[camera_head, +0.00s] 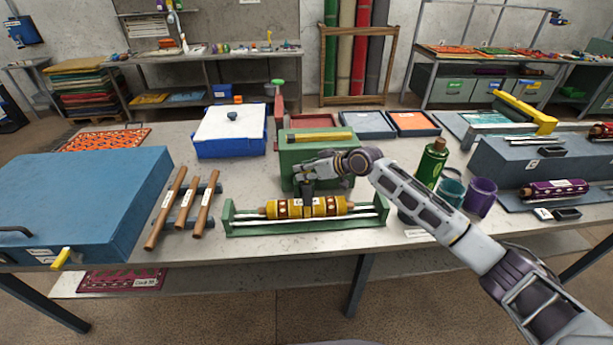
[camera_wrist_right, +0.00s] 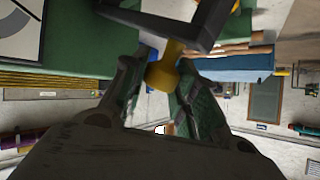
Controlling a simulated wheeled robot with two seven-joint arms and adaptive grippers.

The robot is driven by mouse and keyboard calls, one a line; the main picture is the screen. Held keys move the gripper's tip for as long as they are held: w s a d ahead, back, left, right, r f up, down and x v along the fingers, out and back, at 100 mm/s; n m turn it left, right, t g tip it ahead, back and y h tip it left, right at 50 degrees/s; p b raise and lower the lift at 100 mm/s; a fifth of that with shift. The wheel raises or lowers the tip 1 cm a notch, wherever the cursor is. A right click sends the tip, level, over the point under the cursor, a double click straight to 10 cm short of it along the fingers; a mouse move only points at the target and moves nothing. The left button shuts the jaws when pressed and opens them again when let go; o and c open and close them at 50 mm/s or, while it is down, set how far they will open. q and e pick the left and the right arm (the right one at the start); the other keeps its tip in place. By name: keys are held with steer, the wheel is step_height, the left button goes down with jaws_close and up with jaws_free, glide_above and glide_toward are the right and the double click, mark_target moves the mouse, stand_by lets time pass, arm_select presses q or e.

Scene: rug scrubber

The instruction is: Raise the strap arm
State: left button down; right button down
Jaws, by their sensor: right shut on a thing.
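A green roller stand (camera_head: 300,229) on the table holds a yellow patterned roll (camera_head: 328,207) across metal rods. A green box (camera_head: 318,143) with a yellow strip on top stands behind it. My right gripper (camera_head: 306,176) is above the roll, in front of the green box. A dark piece (camera_head: 307,188), which looks like the strap arm, reaches down from the fingers to the roll. In the right wrist view, my fingers (camera_wrist_right: 160,90) are closed around a yellow knob (camera_wrist_right: 163,72) on a dark grey bar (camera_wrist_right: 190,24). The left gripper is not in view.
A large blue case (camera_head: 85,200) and wooden rollers (camera_head: 185,205) lie left. A blue-white box (camera_head: 230,130) stands behind. A green bottle (camera_head: 431,162) and purple cup (camera_head: 481,196) stand right, close to my right arm. The table's front edge is clear.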

steer(key=shift+w+d+r, duration=0.1)
steer(key=shift+w+r, duration=0.3)
steer(key=shift+w, duration=0.35)
steer(key=shift+w+r, duration=0.4)
steer(key=shift+w, duration=0.35)
steer(key=c, duration=1.1)
jaws_free()
steer(key=shift+w+f, duration=0.1)
steer(key=shift+w, duration=0.05)
steer(key=shift+c, duration=0.2)
steer(key=shift+s, duration=0.2)
steer(key=v, duration=1.2)
steer(key=shift+w, duration=0.15)
